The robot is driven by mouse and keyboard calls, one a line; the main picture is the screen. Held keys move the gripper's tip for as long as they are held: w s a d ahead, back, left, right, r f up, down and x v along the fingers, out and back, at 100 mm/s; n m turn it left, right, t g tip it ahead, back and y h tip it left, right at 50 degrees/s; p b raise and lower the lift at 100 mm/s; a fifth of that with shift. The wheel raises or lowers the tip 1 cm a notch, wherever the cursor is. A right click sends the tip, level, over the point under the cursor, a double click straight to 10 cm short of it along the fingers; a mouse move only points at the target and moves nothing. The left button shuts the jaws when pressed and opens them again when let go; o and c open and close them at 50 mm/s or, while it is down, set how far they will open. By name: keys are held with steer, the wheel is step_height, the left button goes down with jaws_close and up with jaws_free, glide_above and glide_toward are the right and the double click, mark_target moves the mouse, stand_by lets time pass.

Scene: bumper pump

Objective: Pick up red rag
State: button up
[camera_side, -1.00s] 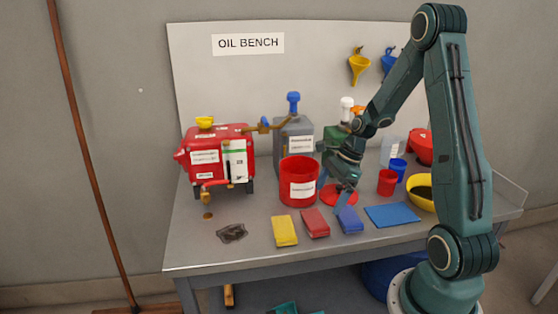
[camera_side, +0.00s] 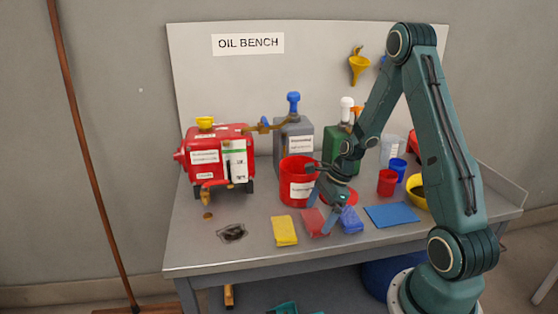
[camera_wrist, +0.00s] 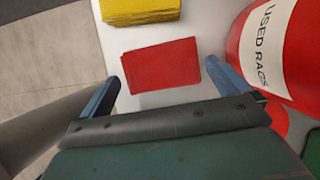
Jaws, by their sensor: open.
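The red rag (camera_side: 313,222) is a folded red rectangle lying flat on the grey bench, between the yellow rag (camera_side: 284,231) and the blue rag (camera_side: 350,220). My gripper (camera_side: 331,222) is in front of its right part in the side view and hides some of it. In the wrist view the red rag (camera_wrist: 161,65) lies whole and uncovered between my gripper's (camera_wrist: 162,78) two blue fingers. The fingers are wide apart and a gap shows on both sides of the rag. I cannot tell how high the fingertips are above the bench.
A red used-rags bin (camera_side: 297,182) stands close behind the rags, and in the wrist view the bin (camera_wrist: 285,50) is near the right finger. A blue mat (camera_side: 393,215) lies to the right. A dark rag or stain (camera_side: 232,233) is on the left. The bench front is clear.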

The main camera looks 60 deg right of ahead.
steer(key=shift+x, duration=0.85)
steer(key=shift+c, duration=0.2)
steer(key=c, duration=0.7)
